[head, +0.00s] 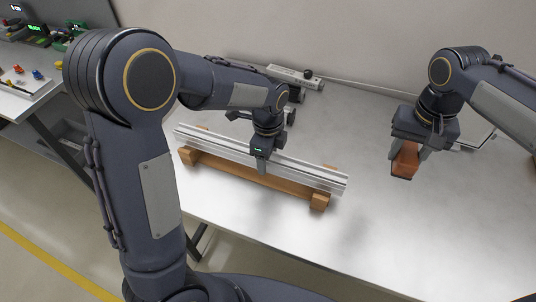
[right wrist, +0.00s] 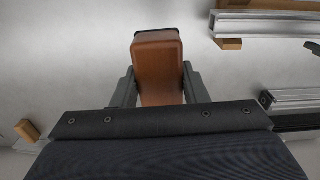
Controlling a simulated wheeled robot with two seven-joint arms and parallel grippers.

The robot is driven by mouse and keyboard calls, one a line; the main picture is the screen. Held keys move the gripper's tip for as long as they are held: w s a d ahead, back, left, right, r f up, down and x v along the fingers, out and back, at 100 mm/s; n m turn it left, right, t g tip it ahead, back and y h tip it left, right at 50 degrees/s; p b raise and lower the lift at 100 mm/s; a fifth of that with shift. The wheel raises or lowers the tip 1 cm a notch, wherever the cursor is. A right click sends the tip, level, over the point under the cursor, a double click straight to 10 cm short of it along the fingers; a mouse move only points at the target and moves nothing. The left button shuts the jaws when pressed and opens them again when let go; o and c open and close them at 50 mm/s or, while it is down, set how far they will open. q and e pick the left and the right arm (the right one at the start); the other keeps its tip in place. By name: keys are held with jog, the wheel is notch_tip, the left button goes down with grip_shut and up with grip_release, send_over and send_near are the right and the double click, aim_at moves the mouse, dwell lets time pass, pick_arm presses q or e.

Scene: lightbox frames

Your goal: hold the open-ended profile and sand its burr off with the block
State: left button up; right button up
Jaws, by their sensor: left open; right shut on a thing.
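The profile (head: 300,174) is a long silver aluminium bar. It lies across a wooden cradle (head: 235,176) with end blocks on the metal table; one end also shows in the right wrist view (right wrist: 270,25). No burr can be made out. My left gripper (head: 261,163) is open at the middle of the profile, one finger pointing down at its near side; the other finger is hidden. My right gripper (head: 405,160) is shut on the brown sanding block (head: 404,162), held right of the profile and apart from it. The block (right wrist: 158,60) sits between both fingers in the right wrist view.
A silver device with a black knob (head: 295,75) stands behind the profile near the wall. A flat dark-edged item (head: 478,138) lies behind my right gripper. The table (head: 330,240) is clear in front. Another bench (head: 35,90) with coloured parts stands at far left.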

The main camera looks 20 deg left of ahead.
pick_arm(q)
jog(key=shift+f, duration=0.1)
jog(key=c, duration=1.3)
jog(key=o, duration=0.6)
jog(key=shift+c, duration=0.2)
jog(key=c, duration=0.5)
jog(key=shift+o, duration=0.2)
